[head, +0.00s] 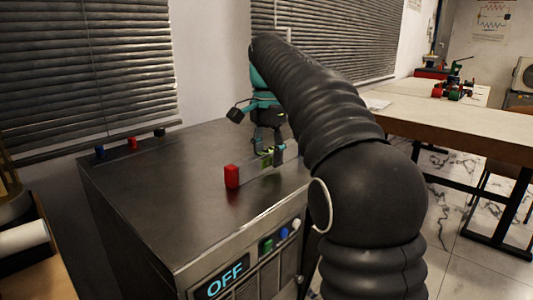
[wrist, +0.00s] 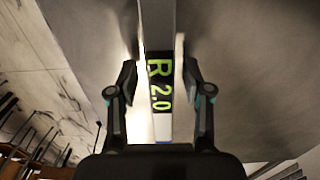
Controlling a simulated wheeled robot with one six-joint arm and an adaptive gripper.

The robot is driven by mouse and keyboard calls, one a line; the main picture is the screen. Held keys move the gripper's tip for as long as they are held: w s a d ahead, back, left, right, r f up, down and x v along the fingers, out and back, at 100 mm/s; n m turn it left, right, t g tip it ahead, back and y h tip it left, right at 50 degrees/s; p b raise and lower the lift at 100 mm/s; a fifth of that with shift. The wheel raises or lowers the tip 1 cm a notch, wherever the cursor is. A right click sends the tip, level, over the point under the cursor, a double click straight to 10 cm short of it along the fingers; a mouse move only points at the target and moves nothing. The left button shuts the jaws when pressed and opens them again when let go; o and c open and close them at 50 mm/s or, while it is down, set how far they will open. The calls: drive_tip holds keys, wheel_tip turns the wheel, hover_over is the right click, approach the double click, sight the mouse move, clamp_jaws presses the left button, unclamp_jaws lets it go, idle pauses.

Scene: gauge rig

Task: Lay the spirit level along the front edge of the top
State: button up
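The spirit level is a slim grey bar with a red end block (head: 231,177) and a lit green display. It lies on or just above the dark metal cabinet top (head: 165,185), set back from the front edge; contact is not clear. In the wrist view the level (wrist: 161,125) runs lengthwise between my fingers, its display reading "R 2.0". My gripper (wrist: 160,85) is open, with a finger on each side and narrow gaps to the bar. In the head view my gripper (head: 268,145) is over the level, right of the red block. My arm hides the top's right part.
Blue, red and green posts (head: 132,143) stand along the top's back left edge. The front panel has an "OFF" display (head: 226,279) and coloured buttons (head: 281,233). The top's left and front areas are clear. A wooden table (head: 450,115) stands at right.

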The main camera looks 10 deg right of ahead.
sight(268, 151)
wheel_tip(268, 151, up, 7)
drive_tip(key=shift+p, duration=0.35)
drive_tip(key=shift+r, duration=0.4)
